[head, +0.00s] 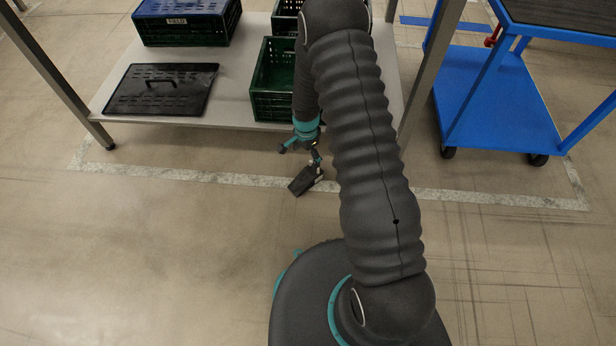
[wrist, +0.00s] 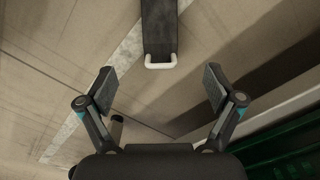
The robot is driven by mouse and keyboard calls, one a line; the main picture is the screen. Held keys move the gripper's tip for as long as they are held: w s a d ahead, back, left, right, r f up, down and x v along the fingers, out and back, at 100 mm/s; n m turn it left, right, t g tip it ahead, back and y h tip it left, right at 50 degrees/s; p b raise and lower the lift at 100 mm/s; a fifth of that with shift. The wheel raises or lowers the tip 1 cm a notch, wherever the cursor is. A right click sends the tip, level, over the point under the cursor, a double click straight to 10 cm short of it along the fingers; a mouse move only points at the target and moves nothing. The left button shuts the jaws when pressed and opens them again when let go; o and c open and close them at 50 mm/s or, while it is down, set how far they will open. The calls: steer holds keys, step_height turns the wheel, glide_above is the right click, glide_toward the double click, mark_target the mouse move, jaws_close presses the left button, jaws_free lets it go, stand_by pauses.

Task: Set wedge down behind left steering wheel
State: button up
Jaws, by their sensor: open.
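The wedge (head: 303,182) is a dark block on the floor, by the pale floor line in front of the shelf table. In the wrist view the wedge (wrist: 159,28) lies ahead of my fingers, its white handle (wrist: 160,64) facing me. My gripper (wrist: 160,84) is open and empty, its fingertips apart on either side, short of the handle. In the head view my gripper (head: 300,148) hangs just above and behind the wedge. The blue trolley at right has dark wheels, one at left (head: 448,152) and one at right (head: 538,160); I cannot tell which is the left steering wheel.
The shelf table (head: 230,118) bears a green crate (head: 270,104), a blue-topped crate (head: 188,38) and a black lid (head: 135,108). Its metal legs stand at both sides. The blue trolley (head: 500,110) stands at right. The floor in front is clear.

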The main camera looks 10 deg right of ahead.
mark_target(305, 177)
step_height(305, 177, down, 8)
steer(key=shift+f+b, duration=0.25)
steer(key=shift+b, duration=0.2)
steer(key=shift+s+a+f+b, duration=0.1)
steer(key=shift+a+f+b, duration=0.05)
steer(key=shift+f, duration=1.2)
steer(key=shift+a+f+b, duration=0.1)
steer(key=shift+f+b, duration=0.05)
steer(key=shift+f, duration=1.2)
steer(key=c, duration=1.7)
steer(key=shift+c, duration=0.2)
steer(key=shift+r, duration=0.15)
steer(key=shift+r, duration=0.5)
steer(key=r, duration=0.2)
steer(key=d+r, duration=0.1)
steer(key=shift+s+r+p, duration=0.25)
steer(key=shift+r+p, duration=0.1)
steer(key=shift+r, duration=0.05)
steer(key=s+d+r, duration=0.5)
steer(key=d+r, duration=0.1)
steer(key=d, duration=0.3)
steer(key=shift+d+p, duration=0.15)
steer(key=shift+p, duration=0.25)
